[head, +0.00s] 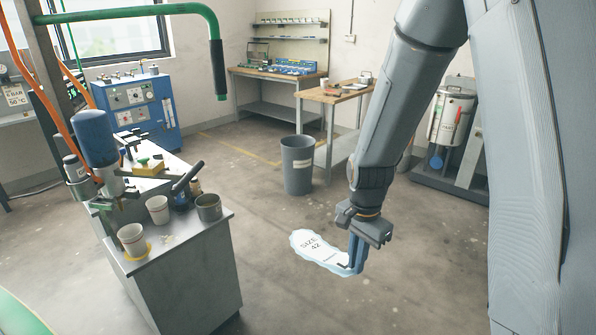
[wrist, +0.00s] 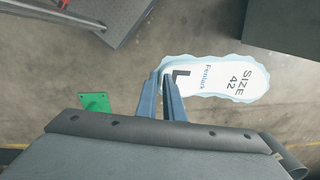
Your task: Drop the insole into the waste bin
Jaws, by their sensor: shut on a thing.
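The insole (head: 312,247) is white with a pale blue, uneven edge and printed "SIZE 42". My gripper (head: 354,262) is shut on one end of it, and the rest sticks out to the left, held above the floor. In the wrist view the insole (wrist: 215,77) reaches to the right from between the two blue fingers of my gripper (wrist: 167,82), with an "L" printed near them. The waste bin (head: 298,165) is a grey, round, open-topped bin with a label, standing on the floor behind the insole. The inside of the bin is mostly hidden.
A grey cabinet (head: 190,275) with cups, a pot and a blue-topped device stands at the left. A wooden workbench (head: 335,95) stands behind the bin. A metal drum (head: 452,115) on a dark platform is at the right. The floor between my gripper and the bin is clear.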

